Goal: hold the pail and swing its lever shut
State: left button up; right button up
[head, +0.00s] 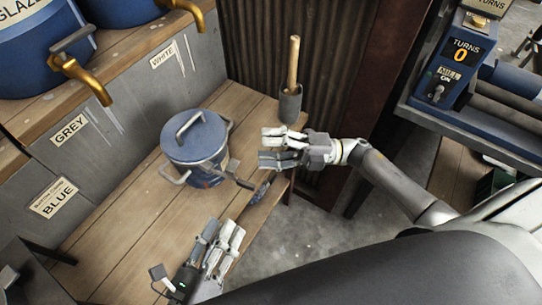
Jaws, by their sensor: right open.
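The pail (200,134) is a blue round pot with a lid, a grey top handle and grey side handles. It stands upright on the wooden bench. A dark lever (241,181) sticks out from its lower right side, towards the bench edge. My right gripper (268,147) is open and empty, to the right of the pail and apart from it. My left gripper (225,229) is below the pail in the picture, near the bench's front edge, and apart from the pail. Its fingers point up towards the pail, and the gap between them is unclear.
A grey holder (290,104) with a wooden-handled tool stands behind my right gripper. Blue tanks with brass taps (82,78) sit on a shelf at upper left. A TURNS counter (460,52) reads 0 at right. The bench (122,212) is clear left of the pail.

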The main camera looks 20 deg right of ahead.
aim_at(224, 175)
jog(key=s+a+n+g, duration=0.1)
jog(key=a+g, duration=0.1)
jog(key=a, duration=0.2)
jog(key=s+a+r+n+g, duration=0.1)
jog(key=a+n+g, duration=0.1)
jog(key=a, duration=0.2)
jog(key=s+a+n+g, duration=0.1)
jog(key=a+n, duration=0.1)
jog(key=a, duration=0.2)
jog(key=shift+r+g+h, duration=0.2)
jog(key=shift+g+h, duration=0.2)
grip_shut()
